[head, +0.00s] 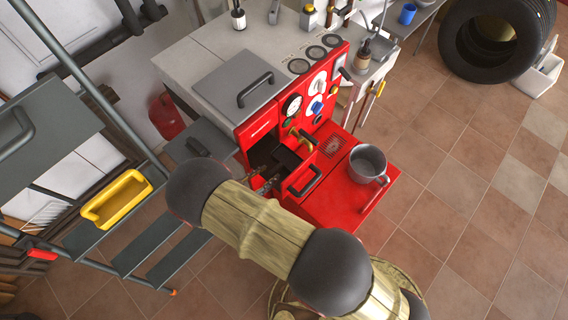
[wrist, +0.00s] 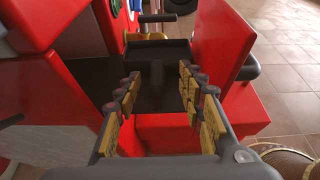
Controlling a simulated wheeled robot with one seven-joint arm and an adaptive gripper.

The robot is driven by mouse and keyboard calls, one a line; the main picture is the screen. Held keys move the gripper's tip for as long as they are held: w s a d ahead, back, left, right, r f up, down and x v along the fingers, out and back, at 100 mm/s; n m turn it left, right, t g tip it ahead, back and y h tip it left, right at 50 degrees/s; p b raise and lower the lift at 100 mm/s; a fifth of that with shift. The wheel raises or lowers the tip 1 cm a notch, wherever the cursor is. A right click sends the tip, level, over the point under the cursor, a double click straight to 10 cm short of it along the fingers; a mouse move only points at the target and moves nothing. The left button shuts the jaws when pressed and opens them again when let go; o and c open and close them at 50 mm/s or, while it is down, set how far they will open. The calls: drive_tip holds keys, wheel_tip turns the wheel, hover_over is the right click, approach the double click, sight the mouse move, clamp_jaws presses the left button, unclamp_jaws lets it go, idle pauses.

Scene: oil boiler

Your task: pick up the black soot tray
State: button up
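The black soot tray (wrist: 172,54) sits inside the red boiler's opening in the wrist view, with a dark upright handle-like piece (wrist: 157,74) at its near side. In the head view a dark part of it (head: 286,159) shows in the opening, partly hidden by my arm. My gripper (wrist: 159,77) is open, its yellow-padded fingers on either side of the handle-like piece with visible gaps. I cannot tell how far beyond the fingertips that piece lies. In the head view my gripper is mostly hidden behind my arm.
An open red door (wrist: 222,45) stands close right of my fingers, and a red boiler wall is on the left. A grey mug (head: 367,164) stands on a red surface (head: 335,207). A stepladder (head: 130,245) holding a yellow tray (head: 117,199) is at left.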

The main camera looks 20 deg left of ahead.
sight(279, 166)
drive_tip(key=x, duration=0.3)
drive_tip(key=b+x, duration=0.1)
drive_tip(key=x, duration=0.2)
drive_tip(key=shift+w+a+b, duration=0.1)
drive_tip(key=shift+a+b, duration=0.1)
drive_tip(key=shift+b, duration=0.1)
drive_tip(key=shift+c, duration=1.1)
drive_tip(key=c, duration=0.8)
